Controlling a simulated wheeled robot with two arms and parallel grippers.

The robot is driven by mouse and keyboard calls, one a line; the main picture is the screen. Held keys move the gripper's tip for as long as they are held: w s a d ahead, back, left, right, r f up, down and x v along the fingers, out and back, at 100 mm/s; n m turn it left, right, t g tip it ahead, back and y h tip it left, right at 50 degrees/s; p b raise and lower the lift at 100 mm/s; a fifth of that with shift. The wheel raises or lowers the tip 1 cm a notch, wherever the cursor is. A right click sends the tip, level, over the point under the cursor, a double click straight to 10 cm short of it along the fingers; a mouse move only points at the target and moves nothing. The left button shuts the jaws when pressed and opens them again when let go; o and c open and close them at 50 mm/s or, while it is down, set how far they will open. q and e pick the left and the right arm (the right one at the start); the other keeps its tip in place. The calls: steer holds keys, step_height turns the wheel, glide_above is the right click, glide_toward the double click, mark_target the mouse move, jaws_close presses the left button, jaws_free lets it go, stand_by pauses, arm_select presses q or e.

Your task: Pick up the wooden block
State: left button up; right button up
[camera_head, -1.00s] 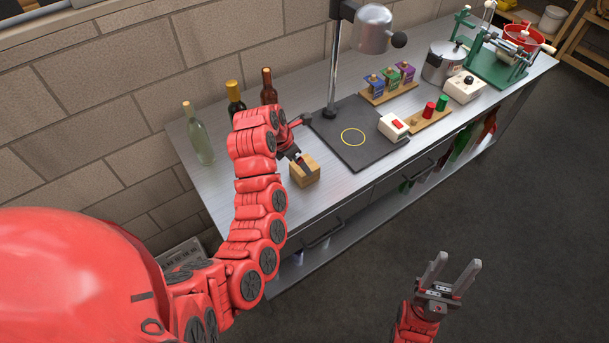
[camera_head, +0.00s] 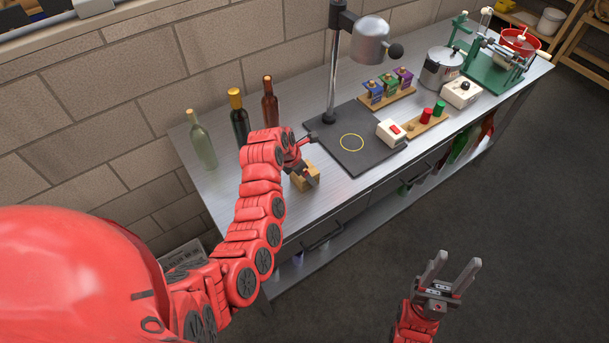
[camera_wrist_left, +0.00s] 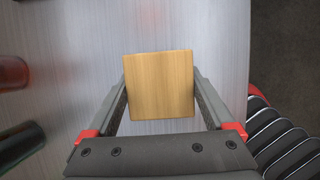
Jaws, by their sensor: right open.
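The wooden block (camera_head: 306,180) is a light tan cube on the metal worktop, near its front edge. My left gripper (camera_head: 310,156) is over and around the block, which partly hides behind the red wrist. In the left wrist view the block (camera_wrist_left: 158,85) sits between the tips of my left gripper (camera_wrist_left: 160,82), one finger on each side. The fingers look spread, and I cannot tell whether either touches the block. My right gripper (camera_head: 448,275) is open and empty, out over the floor in front of the bench.
Several bottles, including a clear one (camera_head: 202,142) and a dark one (camera_head: 239,118), stand left of the arm. A black stand base (camera_head: 356,158) with a yellow ring and a white switch box (camera_head: 391,133) lie to the right. The brick wall is behind.

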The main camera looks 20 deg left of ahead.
arm_select(q)
steer(key=c, duration=0.8)
steer(key=shift+r, duration=0.1)
